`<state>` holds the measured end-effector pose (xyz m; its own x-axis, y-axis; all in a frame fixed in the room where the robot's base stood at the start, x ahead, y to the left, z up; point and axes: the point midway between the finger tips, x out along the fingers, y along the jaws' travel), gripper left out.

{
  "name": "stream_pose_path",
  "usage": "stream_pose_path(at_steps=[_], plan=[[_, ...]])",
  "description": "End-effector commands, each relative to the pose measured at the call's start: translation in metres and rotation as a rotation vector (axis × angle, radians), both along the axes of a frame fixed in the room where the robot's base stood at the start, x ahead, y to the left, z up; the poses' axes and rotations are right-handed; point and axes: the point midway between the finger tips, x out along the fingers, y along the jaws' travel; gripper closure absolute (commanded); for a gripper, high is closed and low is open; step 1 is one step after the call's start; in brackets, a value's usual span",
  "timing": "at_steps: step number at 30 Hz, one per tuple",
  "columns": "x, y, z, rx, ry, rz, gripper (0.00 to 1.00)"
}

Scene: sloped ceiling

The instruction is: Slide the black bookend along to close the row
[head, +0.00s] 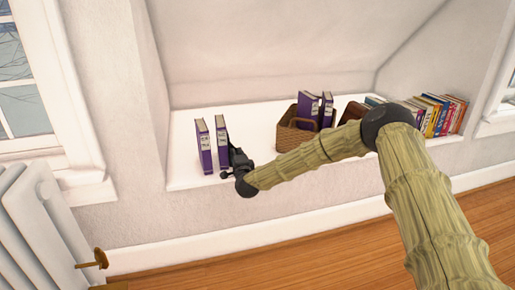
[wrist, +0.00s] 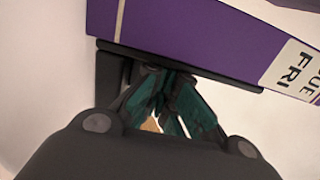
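Two purple books stand upright on the white ledge in the head view, one at the left (head: 204,147) and one at the right (head: 222,143), with a gap between them. The black bookend (head: 234,153) stands just right of the right book, partly hidden by my gripper (head: 231,171). In the wrist view the bookend (wrist: 225,80) is a thin dark plate along the face of a purple book (wrist: 190,35), seemingly touching it. My gripper (wrist: 163,75) has its teal-padded fingertips together, at or very near the plate; exact contact is unclear. Nothing shows between the tips.
A wicker basket (head: 286,137) holding purple books stands right of my gripper on the white ledge (head: 260,112). A row of coloured books (head: 440,114) stands at the far right, partly behind my arm. The ledge left of the purple books is clear.

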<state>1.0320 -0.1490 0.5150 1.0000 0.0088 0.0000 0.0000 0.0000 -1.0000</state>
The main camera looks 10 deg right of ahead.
Motion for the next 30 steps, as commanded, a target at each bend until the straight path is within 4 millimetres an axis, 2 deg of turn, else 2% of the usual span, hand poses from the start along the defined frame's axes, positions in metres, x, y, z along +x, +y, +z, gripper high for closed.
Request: stream_pose_path(at_steps=[30], plan=[[-0.001,0.028,0.000,0.000,0.000,0.002,1.00]])
